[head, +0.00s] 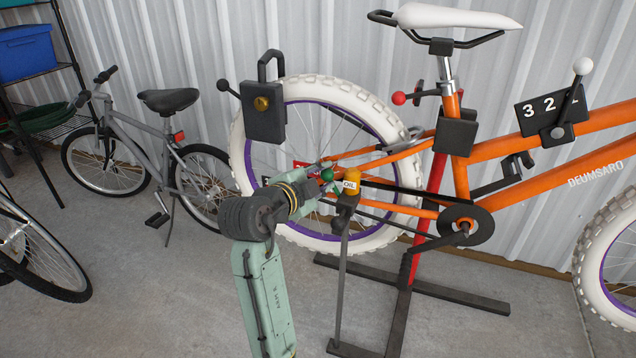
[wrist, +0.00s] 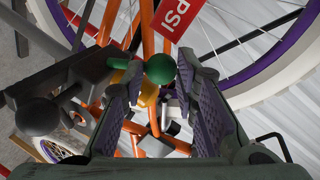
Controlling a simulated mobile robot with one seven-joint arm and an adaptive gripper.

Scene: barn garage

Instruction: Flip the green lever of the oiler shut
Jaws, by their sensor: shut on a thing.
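The oiler is a small orange-yellow cup marked OIL (head: 352,183) on a thin grey post (head: 342,270) beside the orange bike's rear wheel. Its green lever has a round green knob (head: 327,174). In the wrist view the green knob (wrist: 161,68) sits between my two finger pads near their tips. My gripper (head: 330,172) is shut on this knob, just left of the oil cup. In the wrist view part of the yellow cup (wrist: 148,97) shows behind the knob.
The orange bike (head: 590,135) stands on a black and red repair stand (head: 415,290), its white-tyred rear wheel (head: 250,150) close behind my gripper. A black lock box (head: 263,112) and a red-knobbed lever (head: 399,98) are nearby. Grey floor is clear at lower right.

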